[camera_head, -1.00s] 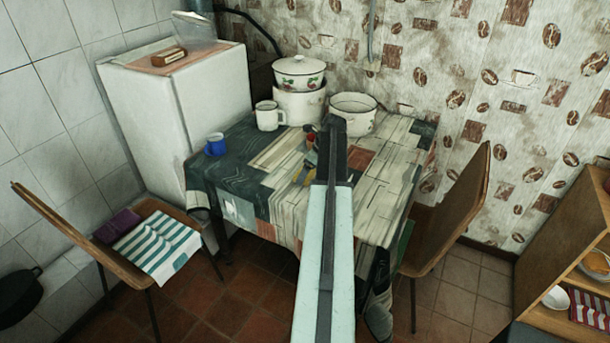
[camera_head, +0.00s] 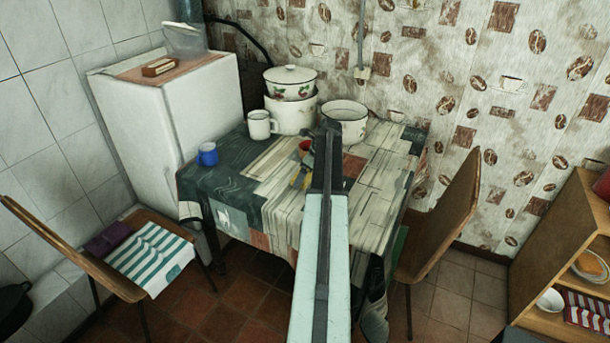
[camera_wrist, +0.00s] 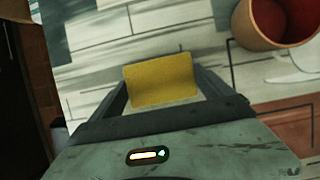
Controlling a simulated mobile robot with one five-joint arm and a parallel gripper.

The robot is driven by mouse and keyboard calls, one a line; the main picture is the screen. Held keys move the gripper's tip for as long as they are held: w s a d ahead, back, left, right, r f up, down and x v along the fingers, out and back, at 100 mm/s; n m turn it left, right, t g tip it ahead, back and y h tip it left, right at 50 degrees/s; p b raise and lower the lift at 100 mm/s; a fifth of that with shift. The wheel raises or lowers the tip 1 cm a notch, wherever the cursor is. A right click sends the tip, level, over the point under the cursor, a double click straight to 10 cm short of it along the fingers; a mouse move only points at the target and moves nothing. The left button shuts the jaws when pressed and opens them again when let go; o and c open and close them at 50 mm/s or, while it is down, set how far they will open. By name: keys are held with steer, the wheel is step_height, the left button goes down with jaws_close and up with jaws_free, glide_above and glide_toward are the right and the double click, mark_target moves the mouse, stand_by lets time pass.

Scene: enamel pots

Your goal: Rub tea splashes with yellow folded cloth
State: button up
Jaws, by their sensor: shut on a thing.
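The yellow folded cloth (camera_wrist: 162,80) is between the two fingers of my gripper (camera_wrist: 162,84), which is shut on it, in the wrist view. A small yellow patch of it (camera_head: 303,178) shows left of my arm in the head view, low over the tabletop. Whether the cloth touches the table is unclear. The patterned tablecloth (camera_head: 230,190) covers the table. I cannot make out tea splashes for certain among its printed patches. My arm hides part of the table's middle.
A cup with a red inside (camera_wrist: 275,22) stands close to the right of the gripper. A blue mug (camera_head: 208,154), white mug (camera_head: 259,126), stacked enamel pots (camera_head: 290,115) and an open pot (camera_head: 345,122) stand farther off. Chairs flank the table. Its front left is clear.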

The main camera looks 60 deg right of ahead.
mark_target(287, 199)
steer(key=shift+s+a, duration=0.2)
steer(key=shift+a, duration=1.7)
steer(key=shift+s+a, duration=0.15)
steer(key=shift+a, duration=1.7)
steer(key=shift+s+a+f, duration=0.1)
steer(key=shift+s+a, duration=0.05)
steer(key=shift+a, duration=0.9)
steer(key=shift+s+a, duration=0.15)
steer(key=shift+a, duration=0.85)
step_height(287, 199, up, 6)
steer(key=p, duration=0.5)
steer(key=shift+w+d+p, duration=0.1)
steer(key=shift+p, duration=0.3)
step_height(287, 199, up, 3)
steer(key=p, duration=0.3)
